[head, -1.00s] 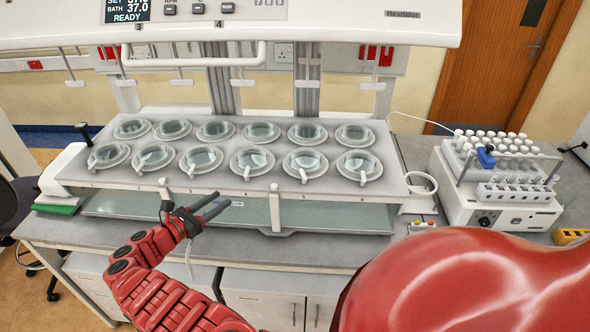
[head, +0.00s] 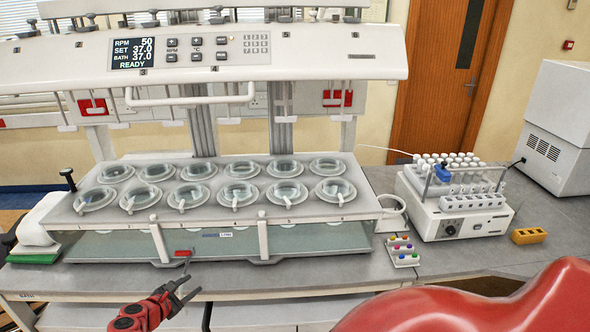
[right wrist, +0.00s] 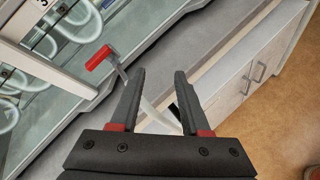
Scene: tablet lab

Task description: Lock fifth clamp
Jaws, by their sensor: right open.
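The dissolution bath (head: 365,208) shows two rows of lidded round vessels, and I cannot tell which clamp is the fifth. A red-handled lever (head: 184,253) is at the tank's front, beside the left white upright post (head: 159,240). In the right wrist view the lever's red handle (right wrist: 99,58) is on a thin metal stem reaching toward my left-hand fingertip. My right gripper (head: 192,281) is open, just below and in front of the lever. Its fingers (right wrist: 160,75) stand apart with nothing gripped; whether one touches the stem is unclear. My left gripper is not in view.
A second white post (head: 263,237) stands to the right. The overhead unit (head: 300,55) hangs above the bath.

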